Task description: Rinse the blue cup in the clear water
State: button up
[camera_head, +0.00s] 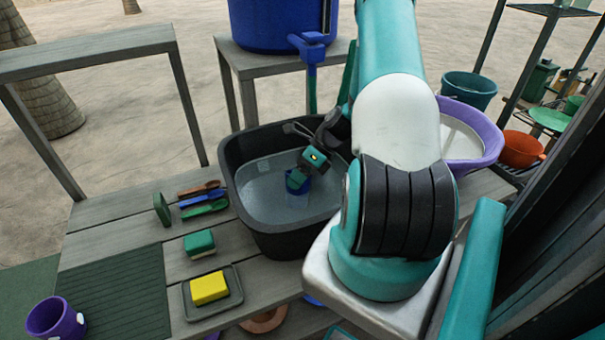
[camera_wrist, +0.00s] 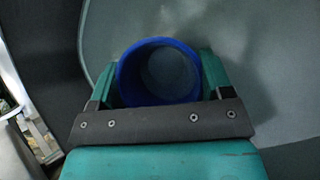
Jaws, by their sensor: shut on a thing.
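The blue cup (camera_wrist: 124,82) is between the two fingers of my gripper (camera_wrist: 160,85) in the wrist view, with its round opening facing the camera. My gripper (camera_head: 298,182) is shut on the cup. In the head view the blue cup (camera_head: 299,190) is mostly hidden behind the gripper and sits low inside the black basin (camera_head: 270,228). The basin holds clear water (camera_head: 258,192). The cup's lower part appears to be in the water.
A purple basin (camera_head: 492,152) with pale liquid stands to the right, past my arm. A blue tank (camera_head: 270,22) with a tap (camera_head: 311,45) stands behind. On the left are utensils (camera_head: 203,195), a green-and-white sponge (camera_head: 199,243), a yellow sponge (camera_head: 209,288) and a purple cup (camera_head: 56,319).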

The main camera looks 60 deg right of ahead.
jog(key=shift+s+d, duration=0.35)
jog(key=shift+d, duration=0.2)
jog(key=shift+s+d, duration=0.35)
jog(key=shift+d, duration=0.2)
jog(key=shift+w+a+p, duration=0.35)
jog(key=shift+a, duration=0.2)
jog(key=shift+w+a+p, duration=0.3)
jog(key=shift+a+p, duration=0.05)
jog(key=shift+a, duration=0.15)
jog(key=shift+s+d, duration=0.3)
jog(key=shift+d, duration=0.2)
notch_tip(320, 180, up, 20)
jog(key=p, duration=1.9)
jog(key=shift+f, duration=0.15)
